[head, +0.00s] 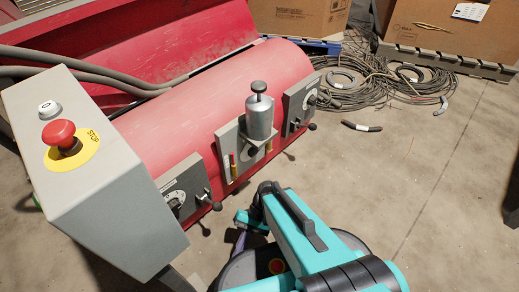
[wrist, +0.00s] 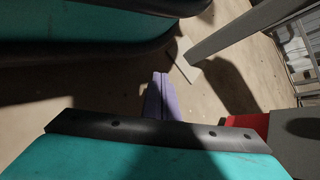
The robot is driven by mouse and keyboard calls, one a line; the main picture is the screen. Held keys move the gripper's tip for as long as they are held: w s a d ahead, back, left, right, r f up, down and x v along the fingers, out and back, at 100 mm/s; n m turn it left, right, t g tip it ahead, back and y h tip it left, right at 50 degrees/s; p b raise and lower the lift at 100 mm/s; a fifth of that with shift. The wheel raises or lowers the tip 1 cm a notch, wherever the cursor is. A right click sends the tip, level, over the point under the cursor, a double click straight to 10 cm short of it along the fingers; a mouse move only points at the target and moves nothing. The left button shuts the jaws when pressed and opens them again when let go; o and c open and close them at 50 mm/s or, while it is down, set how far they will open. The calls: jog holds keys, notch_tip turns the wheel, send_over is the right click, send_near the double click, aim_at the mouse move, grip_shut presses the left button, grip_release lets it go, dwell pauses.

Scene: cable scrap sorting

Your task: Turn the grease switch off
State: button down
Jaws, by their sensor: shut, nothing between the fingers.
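The red machine (head: 225,88) carries several grey plates on its curved front. The left plate has a round dial and a lever switch (head: 176,199) with a dark ball-ended handle. The right plate has a similar dial and lever (head: 311,100). Between them, a plate bears a metal grease cup (head: 259,117). No label marks which switch is for grease; I cannot tell its setting. My gripper's purple fingers (wrist: 161,96) are shut and empty in the wrist view. In the head view my arm hides most of them, below the machine's front and apart from the levers.
A grey control box (head: 110,160) with a red stop button (head: 60,135) stands at the left. Cable coils (head: 350,88) lie on the floor behind, near cardboard boxes (head: 300,15). Open concrete floor (head: 430,190) spreads to the right. A grey post (wrist: 230,32) crosses the wrist view.

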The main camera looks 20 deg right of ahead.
jog(key=s+d+r+n+h+p, duration=0.1)
jog(key=d+r+p, duration=0.3)
jog(key=r+p, duration=1.1)
jog(key=s+d+r+n+h+p, duration=0.1)
jog(key=d+r+h+p, duration=0.3)
jog(key=r+p, duration=1.1)
jog(key=s+d+r+t+h+p, duration=0.1)
jog(key=d+r+p, duration=0.5)
jog(key=r+p, duration=0.9)
jog(key=h+p, duration=0.1)
jog(key=p, duration=0.9)
jog(key=shift+r+n+h+p, duration=0.3)
jog(key=shift+r+n+p, duration=0.05)
jog(key=shift+n+p, duration=0.05)
jog(key=c, duration=1.9)
grip_release()
jog(key=shift+o, duration=0.7)
jog(key=shift+s, duration=0.2)
